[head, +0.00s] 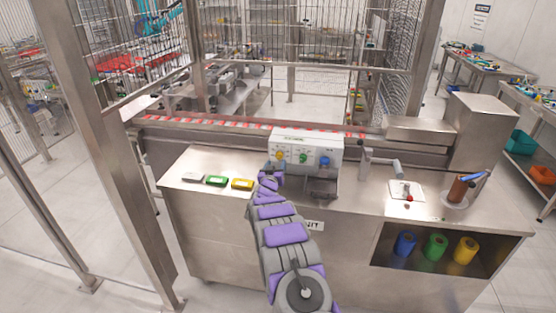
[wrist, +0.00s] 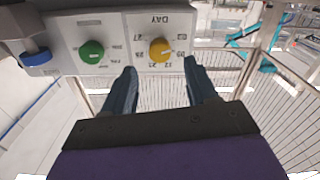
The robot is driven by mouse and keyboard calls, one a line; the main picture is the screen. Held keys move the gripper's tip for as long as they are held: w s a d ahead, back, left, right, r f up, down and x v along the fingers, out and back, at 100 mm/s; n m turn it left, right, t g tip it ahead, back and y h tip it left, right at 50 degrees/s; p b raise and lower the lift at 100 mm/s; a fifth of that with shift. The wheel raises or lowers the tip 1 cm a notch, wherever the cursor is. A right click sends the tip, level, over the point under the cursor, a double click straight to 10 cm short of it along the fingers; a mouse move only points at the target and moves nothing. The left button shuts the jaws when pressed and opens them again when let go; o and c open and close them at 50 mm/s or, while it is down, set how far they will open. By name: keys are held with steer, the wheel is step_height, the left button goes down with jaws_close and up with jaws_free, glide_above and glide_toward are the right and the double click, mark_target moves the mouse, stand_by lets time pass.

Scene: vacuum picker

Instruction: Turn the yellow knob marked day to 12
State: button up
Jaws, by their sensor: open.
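The yellow knob (wrist: 160,50) is on the white control box, under the word DAY, with a ring of numbers around it in the wrist view. In the head view the yellow knob (head: 280,156) is the leftmost of three on the box (head: 310,143). My gripper (wrist: 160,72) is open, its two dark fingers pointing at the box on either side of the yellow knob's lower part. I cannot tell whether they touch it. The knob's exact setting is too small to read. In the head view my arm reaches up to the box and its fingertips are hard to make out.
A green knob (wrist: 92,52) and a blue knob (wrist: 36,57) share the box. Grey, green and yellow blocks (head: 243,184) lie on the counter to the left. A crank (head: 398,170) and a brown cylinder (head: 458,191) stand to the right. Wire fencing rises behind.

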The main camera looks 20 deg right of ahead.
mark_target(278, 157)
steer(key=shift+x, duration=2.1)
steer(key=shift+w+d+f, duration=0.1)
steer(key=shift+d+f, duration=0.05)
steer(key=shift+d, duration=0.1)
steer(key=shift+w+d+b, duration=0.3)
steer(key=shift+w+b, duration=0.1)
steer(key=shift+w, duration=0.3)
steer(key=c, duration=1.1)
